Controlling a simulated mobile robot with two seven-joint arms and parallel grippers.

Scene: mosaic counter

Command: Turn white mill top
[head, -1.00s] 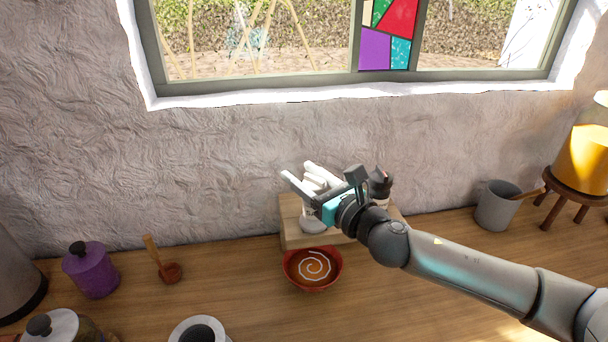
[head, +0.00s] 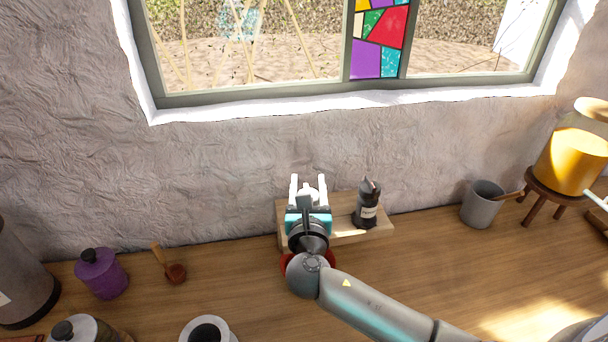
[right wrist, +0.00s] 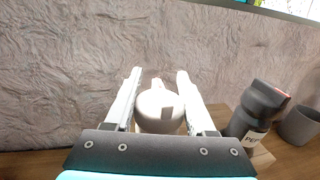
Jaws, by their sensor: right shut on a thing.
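The white mill (head: 313,192) stands on the wooden board at the wall in the head view, mostly hidden behind my right gripper (head: 308,181). In the right wrist view the rounded white mill top (right wrist: 159,107) sits between the two pale fingers of the right gripper (right wrist: 158,73), which is shut on it. The mill looks upright; its lower body is hidden by the gripper. My left gripper is not in view.
A dark grey labelled mill (head: 367,205) stands close to the right on the board (head: 345,236). A red bowl (head: 285,263) is mostly hidden under my arm. A grey mug (head: 482,206) is farther right; a purple jar (head: 101,273) and wooden spoon (head: 175,272) are left.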

